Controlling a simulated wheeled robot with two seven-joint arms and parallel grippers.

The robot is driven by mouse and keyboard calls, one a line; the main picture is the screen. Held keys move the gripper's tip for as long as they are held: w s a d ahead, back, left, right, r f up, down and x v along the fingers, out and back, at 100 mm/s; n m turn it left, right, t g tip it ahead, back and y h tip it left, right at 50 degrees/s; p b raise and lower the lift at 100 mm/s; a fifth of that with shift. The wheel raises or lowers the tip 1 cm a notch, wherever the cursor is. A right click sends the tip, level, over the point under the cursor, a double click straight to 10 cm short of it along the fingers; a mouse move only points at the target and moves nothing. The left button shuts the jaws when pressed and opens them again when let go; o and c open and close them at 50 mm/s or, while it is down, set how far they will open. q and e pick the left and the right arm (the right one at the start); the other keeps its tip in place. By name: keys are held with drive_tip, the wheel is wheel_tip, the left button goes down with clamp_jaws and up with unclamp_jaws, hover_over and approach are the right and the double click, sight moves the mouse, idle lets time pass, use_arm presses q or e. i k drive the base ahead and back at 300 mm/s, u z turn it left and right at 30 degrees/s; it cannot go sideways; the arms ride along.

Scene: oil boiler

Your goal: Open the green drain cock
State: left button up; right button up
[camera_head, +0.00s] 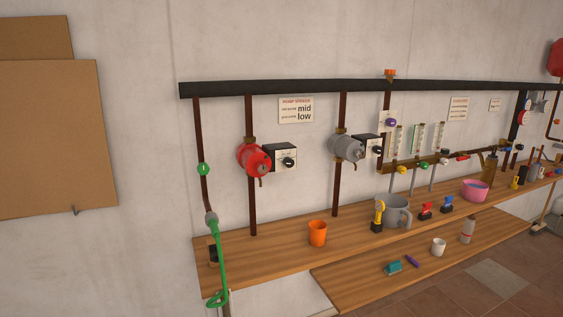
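A small round green fitting (203,169) sits on the dark vertical pipe at the left end of the pipework; it looks like the green drain cock. Whether it is open or shut is too small to tell. Neither of my grippers shows in the head view.
A wooden shelf (275,254) runs along the wall with an orange cup (317,233), a grey jug (394,212) and small tools on it. A red pump (254,159) and a grey pump (346,147) stand right of the green fitting. Cardboard (50,140) hangs at left.

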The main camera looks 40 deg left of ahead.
sight(203, 168)
drive_tip(key=z, duration=0.15)
drive_tip(key=i, duration=1)
drive_tip(key=u, duration=1.05)
drive_tip(key=i, duration=0.55)
drive_tip(key=u, duration=0.6)
